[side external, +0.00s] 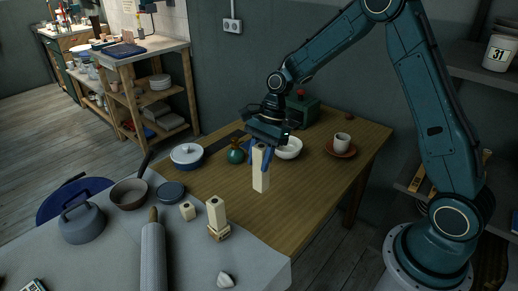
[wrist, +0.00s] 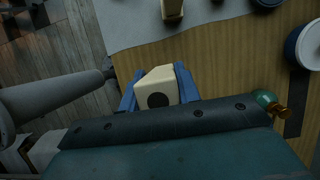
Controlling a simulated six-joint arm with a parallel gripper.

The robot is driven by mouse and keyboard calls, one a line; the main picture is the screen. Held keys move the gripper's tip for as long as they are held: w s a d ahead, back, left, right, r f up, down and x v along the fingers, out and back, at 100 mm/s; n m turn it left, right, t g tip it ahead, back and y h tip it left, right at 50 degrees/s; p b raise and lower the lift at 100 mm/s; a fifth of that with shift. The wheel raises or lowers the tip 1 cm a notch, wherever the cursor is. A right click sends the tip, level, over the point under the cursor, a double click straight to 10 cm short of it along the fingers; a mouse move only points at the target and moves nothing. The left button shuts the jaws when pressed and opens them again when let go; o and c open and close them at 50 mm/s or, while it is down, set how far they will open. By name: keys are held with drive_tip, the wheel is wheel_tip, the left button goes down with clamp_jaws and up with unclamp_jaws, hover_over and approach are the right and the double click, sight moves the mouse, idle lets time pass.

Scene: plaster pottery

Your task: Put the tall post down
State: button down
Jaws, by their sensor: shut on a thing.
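The tall post (side external: 261,178) is a cream block with a dark round hole in its top end. It is upright between the blue fingers of my gripper (side external: 262,158), over the wooden table (side external: 310,190). I cannot tell whether its lower end touches the wood. In the wrist view, the post (wrist: 160,86) shows end-on, with my gripper's fingers (wrist: 160,92) closed on either side of it. Another cream post (side external: 216,211) stands on a small pale base (side external: 218,232) on the grey cloth; a cream block (wrist: 172,9) shows at the top edge of the wrist view.
A small cream cube (side external: 187,211) and a rolling pin (side external: 153,258) lie on the grey cloth (side external: 190,260). Behind the post are a green vase (side external: 235,153) and a white bowl (side external: 289,149). A cup on a saucer (side external: 341,151) stands right. The table's right front is clear.

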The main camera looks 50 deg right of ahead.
sight(259, 187)
wheel_tip(259, 187, down, 6)
drive_tip(key=shift+f, duration=0.2)
drive_tip(key=shift+f, duration=2.1)
drive_tip(key=shift+f, duration=0.15)
drive_tip(key=c, duration=1)
unclamp_jaws()
drive_tip(key=v, duration=1.2)
